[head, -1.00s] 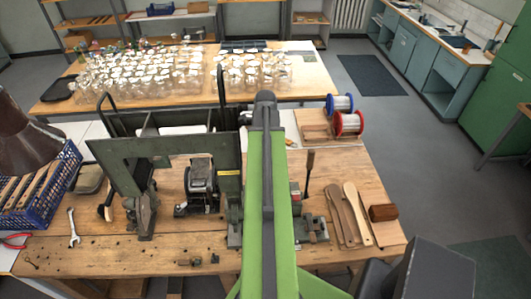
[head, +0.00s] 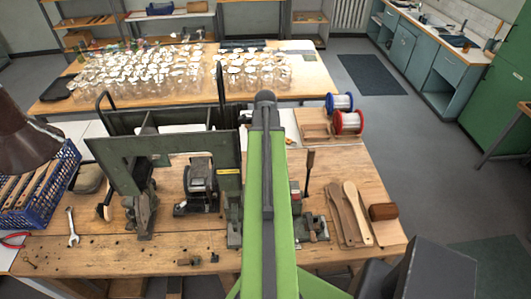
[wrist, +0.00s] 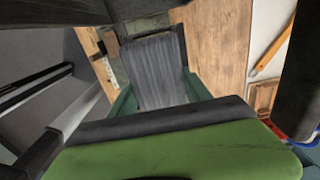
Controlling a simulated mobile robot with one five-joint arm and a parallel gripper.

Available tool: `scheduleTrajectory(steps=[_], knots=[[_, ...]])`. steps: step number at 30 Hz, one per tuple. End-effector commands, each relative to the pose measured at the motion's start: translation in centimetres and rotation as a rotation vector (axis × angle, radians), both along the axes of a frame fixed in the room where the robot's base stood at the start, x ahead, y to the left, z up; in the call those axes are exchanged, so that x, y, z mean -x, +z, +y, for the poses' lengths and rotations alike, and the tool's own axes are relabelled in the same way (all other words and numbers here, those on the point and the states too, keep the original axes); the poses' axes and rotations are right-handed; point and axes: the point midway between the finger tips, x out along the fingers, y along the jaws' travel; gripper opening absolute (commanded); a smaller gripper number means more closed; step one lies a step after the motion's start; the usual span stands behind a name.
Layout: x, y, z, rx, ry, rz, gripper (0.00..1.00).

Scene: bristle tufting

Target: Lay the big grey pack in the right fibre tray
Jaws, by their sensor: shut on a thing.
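The big grey pack (wrist: 163,78) shows in the middle of the wrist view as a grey, finely ribbed block. My gripper (wrist: 148,50) has its green fingers with dark ends along both sides of the pack, shut on it. In the head view my green arm reaches straight forward over the bench and hides the gripper and the pack. I cannot make out the right fibre tray for certain in either view. A worn grey-green surface (wrist: 146,24) shows just beyond the pack, partly hidden; I cannot tell whether the pack touches it.
A dark green machine (head: 115,165) stands on the wooden bench (head: 95,255) left of my arm. Wire spools (head: 347,123), flat wooden handles (head: 357,212) and a brown block (head: 383,212) lie to the right. A blue crate (head: 68,170) is at far left.

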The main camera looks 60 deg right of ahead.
Motion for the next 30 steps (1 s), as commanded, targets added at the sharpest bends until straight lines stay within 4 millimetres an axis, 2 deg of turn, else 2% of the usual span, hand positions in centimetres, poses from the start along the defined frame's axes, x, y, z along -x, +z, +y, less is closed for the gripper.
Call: scheduleTrajectory(steps=[30], knots=[[0.0, -1.3, 0.0, 0.000, 0.001, 0.000, 0.16]])
